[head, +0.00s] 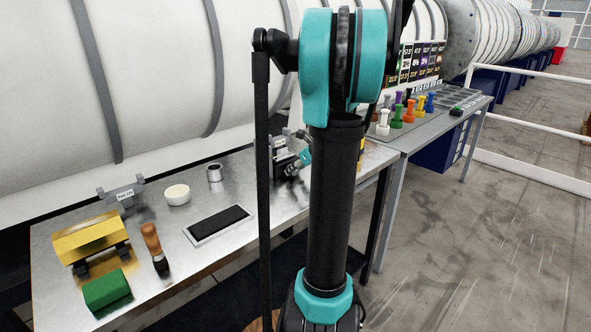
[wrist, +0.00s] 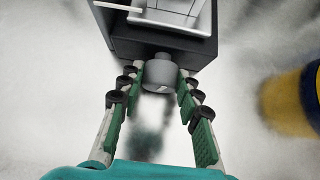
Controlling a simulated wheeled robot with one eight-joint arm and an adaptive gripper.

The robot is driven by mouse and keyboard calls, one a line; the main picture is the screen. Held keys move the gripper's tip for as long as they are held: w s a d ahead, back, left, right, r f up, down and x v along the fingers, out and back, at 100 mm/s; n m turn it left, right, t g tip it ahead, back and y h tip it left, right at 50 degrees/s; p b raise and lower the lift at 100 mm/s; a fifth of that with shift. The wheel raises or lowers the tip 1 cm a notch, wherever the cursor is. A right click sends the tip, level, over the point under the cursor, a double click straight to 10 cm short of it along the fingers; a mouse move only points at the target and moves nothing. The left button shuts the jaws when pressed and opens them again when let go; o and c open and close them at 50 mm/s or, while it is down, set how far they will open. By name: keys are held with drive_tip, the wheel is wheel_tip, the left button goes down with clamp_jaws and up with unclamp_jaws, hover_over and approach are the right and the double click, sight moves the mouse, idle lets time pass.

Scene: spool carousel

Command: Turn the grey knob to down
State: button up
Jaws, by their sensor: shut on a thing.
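The grey knob (wrist: 160,72) sticks out of the front of a dark grey box (wrist: 128,40) in the wrist view. My gripper (wrist: 159,82) has its green-padded fingers on both sides of the knob and is shut on it. A small pale mark shows on the knob's right side; I cannot tell which setting it points to. In the head view the dark box (head: 281,160) stands on the metal table, with my gripper (head: 303,158) at its right side, partly behind my arm. The knob itself is too small to make out there.
A blurred yellow and blue thing (wrist: 288,103) is right of my gripper.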

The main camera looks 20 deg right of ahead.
drive_tip(key=shift+a+n+t+h, duration=0.15)
drive_tip(key=shift+n+t+h, duration=0.25)
drive_tip(key=shift+n+h, duration=0.55)
drive_tip(key=shift+m+h, duration=0.25)
drive_tip(key=o, duration=1.2)
drive_tip(key=shift+c, duration=0.2)
drive_tip(key=shift+s, duration=0.15)
drive_tip(key=v, duration=1.1)
drive_tip(key=shift+s+r, duration=0.3)
